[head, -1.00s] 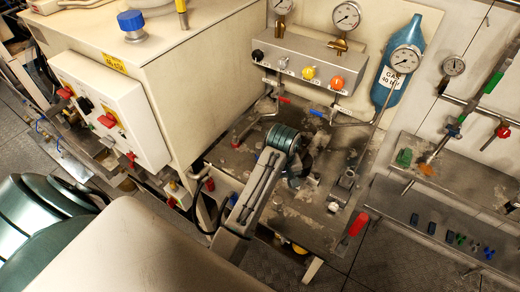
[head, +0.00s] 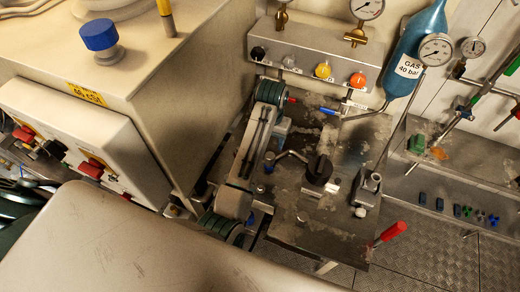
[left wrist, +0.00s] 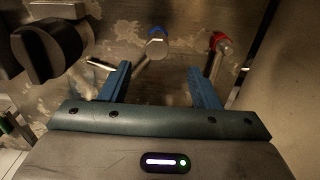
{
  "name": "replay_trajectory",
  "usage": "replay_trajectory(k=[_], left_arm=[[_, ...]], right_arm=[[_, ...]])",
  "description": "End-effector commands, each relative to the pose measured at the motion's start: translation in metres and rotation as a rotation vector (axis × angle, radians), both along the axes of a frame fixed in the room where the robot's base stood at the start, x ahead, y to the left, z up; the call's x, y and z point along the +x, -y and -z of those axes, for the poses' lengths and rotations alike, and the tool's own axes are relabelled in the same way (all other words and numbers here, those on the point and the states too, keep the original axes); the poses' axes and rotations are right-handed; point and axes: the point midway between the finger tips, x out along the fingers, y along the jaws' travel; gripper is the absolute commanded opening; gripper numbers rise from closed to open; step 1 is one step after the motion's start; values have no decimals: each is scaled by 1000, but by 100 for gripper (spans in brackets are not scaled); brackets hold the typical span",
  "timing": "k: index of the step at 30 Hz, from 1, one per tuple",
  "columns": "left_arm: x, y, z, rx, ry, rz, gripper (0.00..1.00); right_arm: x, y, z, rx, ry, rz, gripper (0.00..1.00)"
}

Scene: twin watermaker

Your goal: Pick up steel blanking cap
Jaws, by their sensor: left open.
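My left gripper (head: 282,131) is partly hidden by its own arm above the left part of the steel bench plate (head: 340,235). In the left wrist view its two blue fingers (left wrist: 156,76) are apart, with nothing between their tips. Beyond them lie a blue-ended pipe fitting (left wrist: 155,42) and a red-ended one (left wrist: 220,43). I cannot pick out the steel blanking cap with certainty. A small pale round piece (head: 360,212) lies on the bench at the right, and a small steel cylinder (head: 268,161) stands beside my arm. My right gripper is not in view.
A black clamp knob (head: 319,170) stands mid-bench; it is also at the left of the left wrist view (left wrist: 48,48). A red handle (head: 391,233) sticks out at the right edge. A gauge manifold (head: 305,62) and blue gas bottle (head: 426,32) stand behind. A shelf (head: 455,190) holds small parts.

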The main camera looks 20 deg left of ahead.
Motion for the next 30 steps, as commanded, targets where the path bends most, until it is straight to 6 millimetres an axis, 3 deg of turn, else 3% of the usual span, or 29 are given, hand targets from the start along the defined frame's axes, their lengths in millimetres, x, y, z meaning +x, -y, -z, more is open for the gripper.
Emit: replay_trajectory(k=[3,9,20,24,30], left_arm=[[-2,0,18,0,-7,1,56],[-1,0,44,0,-3,-2,56],[3,-2,77,0,-5,-2,56],[3,-1,94,-1,-3,-2,56],[3,-1,101,-1,-1,-3,56]], right_arm=[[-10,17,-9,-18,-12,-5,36],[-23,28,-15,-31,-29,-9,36],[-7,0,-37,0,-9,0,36],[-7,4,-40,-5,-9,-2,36],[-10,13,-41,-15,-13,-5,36]])
